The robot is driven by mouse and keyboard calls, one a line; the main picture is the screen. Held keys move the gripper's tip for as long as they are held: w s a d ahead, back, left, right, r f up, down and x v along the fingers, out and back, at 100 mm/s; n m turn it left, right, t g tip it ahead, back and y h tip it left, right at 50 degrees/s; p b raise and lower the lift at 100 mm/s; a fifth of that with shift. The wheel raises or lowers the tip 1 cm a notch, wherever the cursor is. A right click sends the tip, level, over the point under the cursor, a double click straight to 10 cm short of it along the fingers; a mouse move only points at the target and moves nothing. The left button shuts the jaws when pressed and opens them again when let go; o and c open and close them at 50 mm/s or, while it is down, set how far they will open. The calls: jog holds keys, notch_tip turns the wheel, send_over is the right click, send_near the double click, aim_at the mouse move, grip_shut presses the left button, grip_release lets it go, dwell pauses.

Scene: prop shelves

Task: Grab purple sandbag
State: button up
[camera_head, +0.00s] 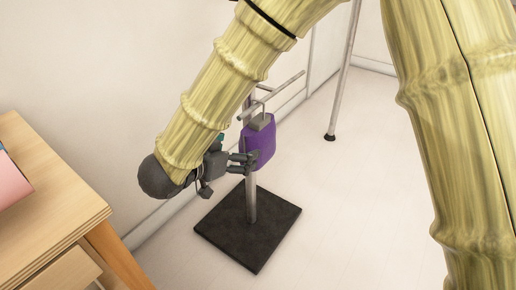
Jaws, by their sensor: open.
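The purple sandbag (262,143) hangs upright on a grey metal stand, against its pole (252,203), with a grey clip or strap piece at its top. My gripper (247,161) is dark grey and comes in from the left at the bag's lower left side. Its fingers are open and overlap the bag's left edge in the picture. I cannot tell whether they touch it. Part of the bag's left edge is hidden behind the fingers.
The stand has a square black base (248,228) on the white floor. A wooden table (60,190) with a pink item (12,180) is at the left. Another thin metal pole (345,70) stands behind. The floor right of the stand is clear.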

aim_at(245, 147)
jog(key=shift+b+x, duration=1.15)
jog(key=shift+x, duration=1.6)
jog(key=b+x, duration=0.1)
jog(key=x, duration=0.1)
jog(key=b+x, duration=0.2)
jog(key=shift+w+a, duration=0.2)
jog(key=shift+w, duration=0.05)
jog(key=shift+w+d, duration=0.25)
jog(key=shift+w, duration=0.15)
jog(key=shift+r, duration=0.15)
jog(key=c, duration=2)
